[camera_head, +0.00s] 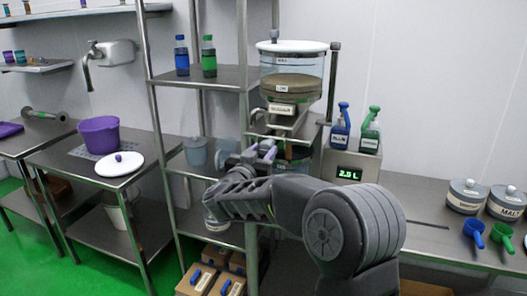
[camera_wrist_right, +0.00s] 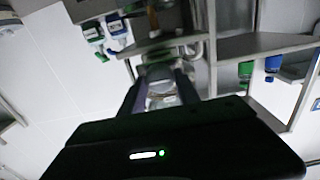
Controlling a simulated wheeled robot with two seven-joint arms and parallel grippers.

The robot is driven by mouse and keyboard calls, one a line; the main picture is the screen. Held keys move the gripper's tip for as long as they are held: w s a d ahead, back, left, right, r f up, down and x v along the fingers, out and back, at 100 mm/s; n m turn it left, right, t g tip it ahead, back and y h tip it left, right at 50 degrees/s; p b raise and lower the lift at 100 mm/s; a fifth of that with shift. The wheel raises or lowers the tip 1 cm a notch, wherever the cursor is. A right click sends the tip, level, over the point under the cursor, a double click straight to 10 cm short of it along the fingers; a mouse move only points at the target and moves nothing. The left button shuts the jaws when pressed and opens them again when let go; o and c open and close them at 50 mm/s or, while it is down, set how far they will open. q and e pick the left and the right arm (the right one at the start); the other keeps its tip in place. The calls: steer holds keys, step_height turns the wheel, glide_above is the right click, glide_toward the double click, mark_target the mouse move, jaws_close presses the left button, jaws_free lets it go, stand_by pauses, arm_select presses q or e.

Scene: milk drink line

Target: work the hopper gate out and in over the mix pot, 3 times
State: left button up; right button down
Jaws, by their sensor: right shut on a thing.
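The hopper (camera_head: 291,85) is a clear round vessel with a white lid and brown contents, on the steel frame in the middle of the head view. The hopper gate (camera_head: 284,122) shows as a metal piece under its outlet. My right gripper (camera_head: 262,154) is at the gate's front, below the hopper, shut on what looks like the gate's handle. In the right wrist view the handle (camera_wrist_right: 162,88) shows pale between the two fingers. The mix pot (camera_head: 292,165) appears as a glassy vessel below, mostly hidden by my right arm. My left gripper is not in view.
A display box (camera_head: 348,172) reading about 2.9 L stands right of the frame, with blue and green spray bottles (camera_head: 340,132) on it. Malt tubs (camera_head: 467,196) and scoops (camera_head: 474,232) are on the right counter. A purple bucket (camera_head: 99,136) stands on the left table.

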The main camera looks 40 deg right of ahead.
steer(key=c, duration=0.9)
jaws_free()
steer(key=shift+f, duration=0.1)
steer(key=shift+o, duration=0.2)
steer(key=b+v, duration=0.1)
steer(key=v, duration=0.6)
steer(key=shift+s+a+b, duration=0.2)
steer(key=shift+a+b, duration=0.15)
steer(key=shift+c, duration=0.3)
